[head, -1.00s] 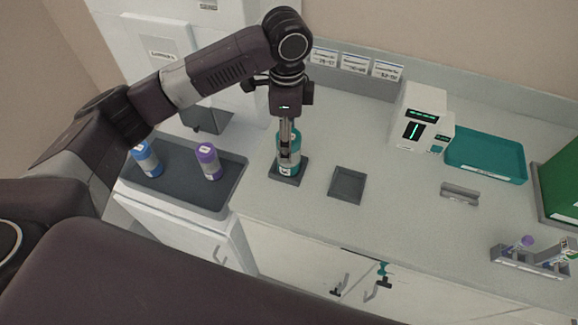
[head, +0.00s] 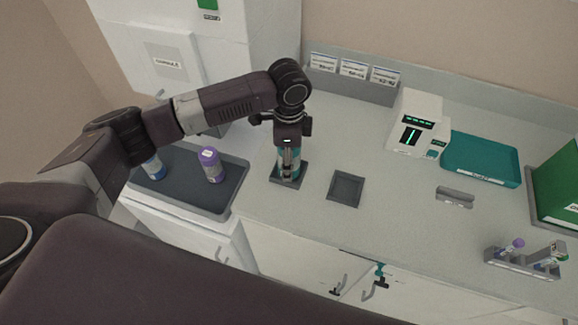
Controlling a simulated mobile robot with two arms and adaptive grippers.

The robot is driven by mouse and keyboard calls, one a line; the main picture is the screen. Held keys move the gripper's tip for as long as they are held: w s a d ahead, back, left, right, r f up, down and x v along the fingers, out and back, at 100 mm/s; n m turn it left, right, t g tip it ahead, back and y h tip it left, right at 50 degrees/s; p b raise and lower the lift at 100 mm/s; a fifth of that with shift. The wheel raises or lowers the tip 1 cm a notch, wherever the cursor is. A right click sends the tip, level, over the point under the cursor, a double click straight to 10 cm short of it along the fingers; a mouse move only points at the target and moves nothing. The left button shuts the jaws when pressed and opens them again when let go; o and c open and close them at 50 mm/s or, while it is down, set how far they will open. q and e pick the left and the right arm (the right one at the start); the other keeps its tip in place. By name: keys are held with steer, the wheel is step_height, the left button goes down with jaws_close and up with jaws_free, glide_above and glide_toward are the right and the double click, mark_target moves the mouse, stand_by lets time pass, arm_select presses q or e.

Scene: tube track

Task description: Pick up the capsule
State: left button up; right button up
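A teal capsule (head: 281,164) stands upright on a small dark square pad (head: 287,181) on the counter. My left gripper (head: 289,165) points down over it from above. Its fingers reach down alongside the capsule and hide much of it, so I cannot tell whether they press on it. A purple-topped capsule (head: 211,166) and a blue capsule (head: 153,167) stand on a dark tray (head: 190,190) to the left; my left arm partly covers the blue one. My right gripper is not in view.
An empty dark square pad (head: 345,188) lies to the right. Behind are a white device (head: 416,125) with green displays, a teal tray (head: 480,160) and a green box (head: 560,185). A grey rack (head: 520,263) stands front right. A white cabinet (head: 165,60) is back left.

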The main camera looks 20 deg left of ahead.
arm_select(q)
steer(key=c, duration=1)
steer(key=shift+o, duration=0.2)
steer(key=shift+r, duration=0.55)
step_height(320, 180, up, 19)
steer(key=b, duration=0.3)
